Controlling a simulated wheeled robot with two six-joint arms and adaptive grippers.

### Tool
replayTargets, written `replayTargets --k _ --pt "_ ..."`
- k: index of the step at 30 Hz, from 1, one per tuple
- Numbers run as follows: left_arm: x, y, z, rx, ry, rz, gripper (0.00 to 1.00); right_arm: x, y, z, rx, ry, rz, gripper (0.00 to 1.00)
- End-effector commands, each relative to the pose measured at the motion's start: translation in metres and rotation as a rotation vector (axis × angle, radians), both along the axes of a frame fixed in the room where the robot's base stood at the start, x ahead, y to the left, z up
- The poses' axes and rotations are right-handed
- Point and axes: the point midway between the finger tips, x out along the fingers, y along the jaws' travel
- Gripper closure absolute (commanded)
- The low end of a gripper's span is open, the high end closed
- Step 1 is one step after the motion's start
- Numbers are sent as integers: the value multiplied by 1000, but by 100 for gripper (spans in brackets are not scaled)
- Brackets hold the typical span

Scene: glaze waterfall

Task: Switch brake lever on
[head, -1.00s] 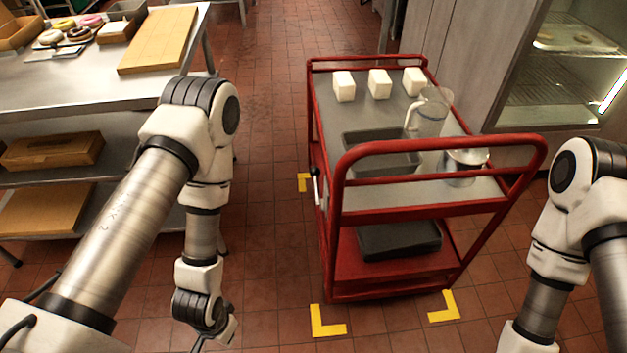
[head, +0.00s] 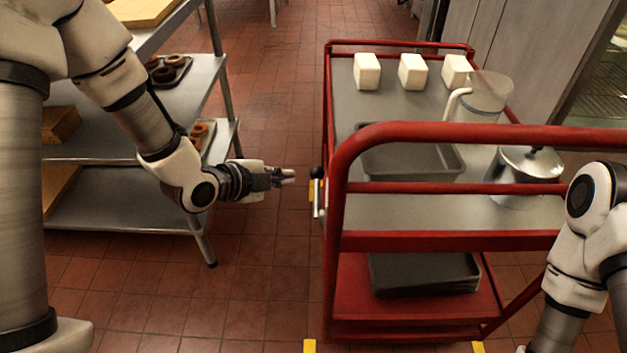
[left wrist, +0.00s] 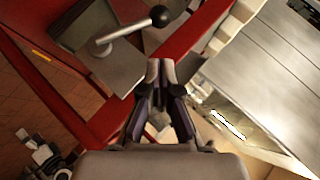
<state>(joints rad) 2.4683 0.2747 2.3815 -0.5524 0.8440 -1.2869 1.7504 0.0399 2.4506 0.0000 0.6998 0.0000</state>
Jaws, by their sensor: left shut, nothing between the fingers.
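The brake lever (head: 316,192) is a small silver lever with a black ball knob, on the left side of the red cart (head: 345,215). In the left wrist view the brake lever (left wrist: 122,33) sticks out from a grey plate, its black knob toward the upper right. My left gripper (head: 290,176) is just left of the lever in the head view, at about knob height. In the left wrist view my left gripper (left wrist: 160,68) has its fingertips together, empty, below the knob and apart from it. My right gripper is out of view.
The cart carries white blocks (head: 412,72), a grey tray (head: 445,165), a clear pitcher (head: 485,95) and a metal pot (head: 530,165); another tray (head: 425,275) lies on its lower shelf. A steel table (head: 120,210) stands at left. Floor between is clear.

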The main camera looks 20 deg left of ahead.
Motion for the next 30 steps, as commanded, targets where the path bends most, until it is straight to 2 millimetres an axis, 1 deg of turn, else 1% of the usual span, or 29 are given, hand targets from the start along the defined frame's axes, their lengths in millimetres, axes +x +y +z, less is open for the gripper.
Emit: replayTargets --k 5,8,11,18,21,25,30 --pt "0 0 0 0 2 1 100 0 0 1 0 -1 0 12" --pt "5 -2 -4 2 2 0 100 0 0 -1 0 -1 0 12" --pt "15 -7 -12 5 2 -2 100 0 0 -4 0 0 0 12" --pt "51 -27 -38 4 2 -2 100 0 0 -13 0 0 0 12" --pt "64 -33 -46 2 2 -1 100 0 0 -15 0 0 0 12" --pt "73 -38 -52 0 3 0 100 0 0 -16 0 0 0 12" --pt "76 -39 -53 0 3 1 100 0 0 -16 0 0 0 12"
